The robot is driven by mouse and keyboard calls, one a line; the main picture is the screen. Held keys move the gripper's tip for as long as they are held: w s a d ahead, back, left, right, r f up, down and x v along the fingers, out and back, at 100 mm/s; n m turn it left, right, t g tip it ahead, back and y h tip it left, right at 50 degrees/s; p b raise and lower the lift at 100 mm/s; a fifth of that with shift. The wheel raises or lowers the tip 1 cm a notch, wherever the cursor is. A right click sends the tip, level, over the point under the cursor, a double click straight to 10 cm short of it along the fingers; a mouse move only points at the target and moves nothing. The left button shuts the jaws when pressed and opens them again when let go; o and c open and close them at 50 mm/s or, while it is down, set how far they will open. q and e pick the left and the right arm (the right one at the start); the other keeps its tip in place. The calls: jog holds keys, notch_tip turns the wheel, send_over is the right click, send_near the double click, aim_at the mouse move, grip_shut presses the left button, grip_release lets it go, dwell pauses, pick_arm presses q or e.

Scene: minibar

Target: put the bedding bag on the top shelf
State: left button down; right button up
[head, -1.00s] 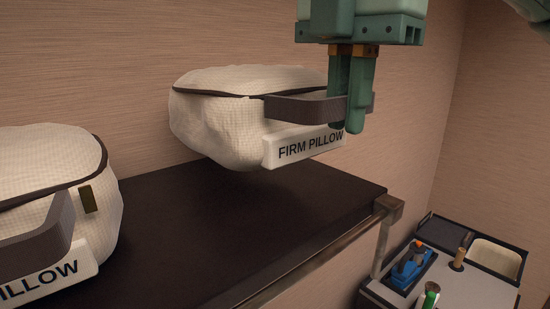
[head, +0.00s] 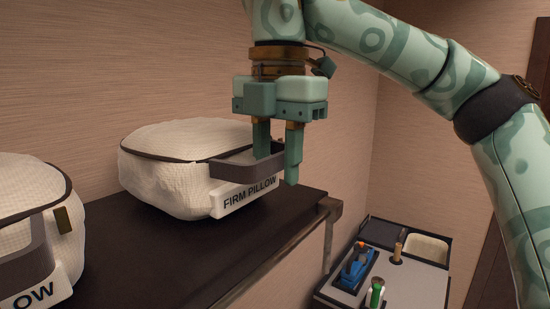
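The white bedding bag (head: 165,170), with dark piping and a "FIRM PILLOW" label, rests upright on the dark top shelf (head: 150,245), near its right end. Its grey strap handle (head: 235,170) faces the front. My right gripper (head: 278,165) is above the bag's front right side, fingers pointing down. Its fingers are spread apart, one on each side of the handle's right part, and do not look clamped on it. My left gripper is not in view.
A second, similar pillow bag (head: 25,215) stands on the shelf at the left, cut off by the picture edge. A metal rail (head: 265,262) runs along the shelf's front. Below right is a counter (head: 415,285) with a blue item, a green bottle and a pale basin.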

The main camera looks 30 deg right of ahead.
jog(key=shift+s+a+r, duration=0.25)
jog(key=shift+s+a, duration=0.2)
jog(key=shift+s, duration=0.1)
jog(key=shift+r, duration=0.3)
notch_tip(320, 180, up, 11)
jog(key=shift+d, duration=0.25)
jog(key=shift+r, duration=0.15)
